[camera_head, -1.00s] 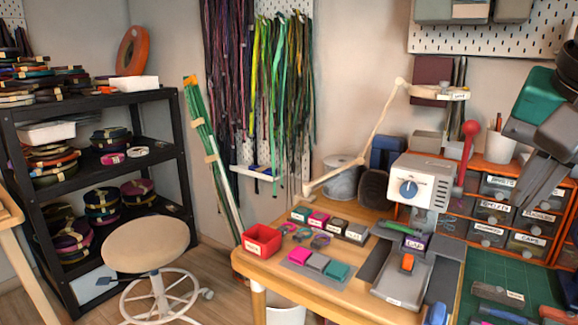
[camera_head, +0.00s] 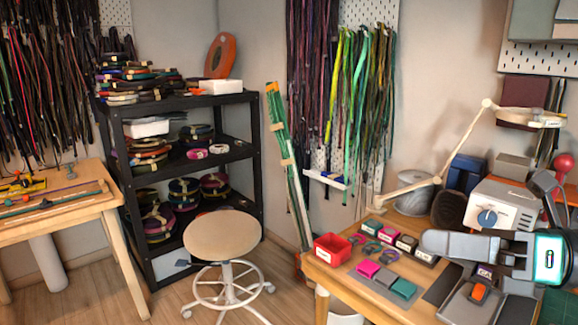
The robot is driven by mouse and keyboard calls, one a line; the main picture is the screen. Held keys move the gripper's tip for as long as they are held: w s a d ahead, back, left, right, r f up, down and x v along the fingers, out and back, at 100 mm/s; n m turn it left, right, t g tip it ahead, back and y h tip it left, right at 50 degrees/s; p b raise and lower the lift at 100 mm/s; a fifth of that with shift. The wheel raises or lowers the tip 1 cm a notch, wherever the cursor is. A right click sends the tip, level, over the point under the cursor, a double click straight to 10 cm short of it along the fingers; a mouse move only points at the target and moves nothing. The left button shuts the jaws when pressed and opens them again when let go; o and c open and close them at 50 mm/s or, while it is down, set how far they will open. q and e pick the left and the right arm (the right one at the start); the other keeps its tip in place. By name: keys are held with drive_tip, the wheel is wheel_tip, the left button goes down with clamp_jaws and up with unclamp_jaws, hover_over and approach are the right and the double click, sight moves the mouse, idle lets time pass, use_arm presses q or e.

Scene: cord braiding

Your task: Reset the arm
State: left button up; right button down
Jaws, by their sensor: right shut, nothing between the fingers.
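My right gripper (camera_head: 430,243) shows at the lower right, with its arm coming in from the right edge. It is shut and empty, pointing left over the wooden workbench (camera_head: 350,282). It hides part of the bench top and the lower part of the grey machine with a blue dial (camera_head: 487,217). My left gripper is out of view.
The bench holds a red bin (camera_head: 333,248), several coloured blocks (camera_head: 386,279), a cable spool (camera_head: 412,195) and a jointed lamp (camera_head: 462,150). A round stool (camera_head: 222,236) stands left of it, before a black shelf (camera_head: 186,103).

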drive_tip(key=w+d+f+m+t+h+p, duration=0.2)
drive_tip(key=f+m+t+h, duration=0.3)
drive_tip(key=f+m, duration=0.65)
drive_tip(key=w+d+f+m+t+h+p, duration=0.15)
drive_tip(key=f+m+t+h, duration=0.4)
drive_tip(key=m, duration=1.15)
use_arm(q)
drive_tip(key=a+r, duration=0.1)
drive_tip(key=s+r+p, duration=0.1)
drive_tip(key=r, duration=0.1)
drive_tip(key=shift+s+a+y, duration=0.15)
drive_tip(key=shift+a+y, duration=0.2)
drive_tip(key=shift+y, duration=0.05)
use_arm(e)
drive_tip(key=s+a+f+m+g+h, duration=0.2)
drive_tip(key=s+f+m, duration=0.3)
drive_tip(key=f, duration=0.4)
drive_tip(key=s+a+f+m+g+h, duration=0.2)
drive_tip(key=s+a+f+m+g, duration=0.2)
drive_tip(key=f, duration=0.5)
drive_tip(key=s+m, duration=0.2)
drive_tip(key=m, duration=0.1)
drive_tip(key=shift+s+a+f+m, duration=0.15)
drive_tip(key=shift+a+f+m, duration=0.1)
drive_tip(key=shift+a+m, duration=0.1)
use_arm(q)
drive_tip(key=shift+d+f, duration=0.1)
use_arm(e)
drive_tip(key=shift+g, duration=0.25)
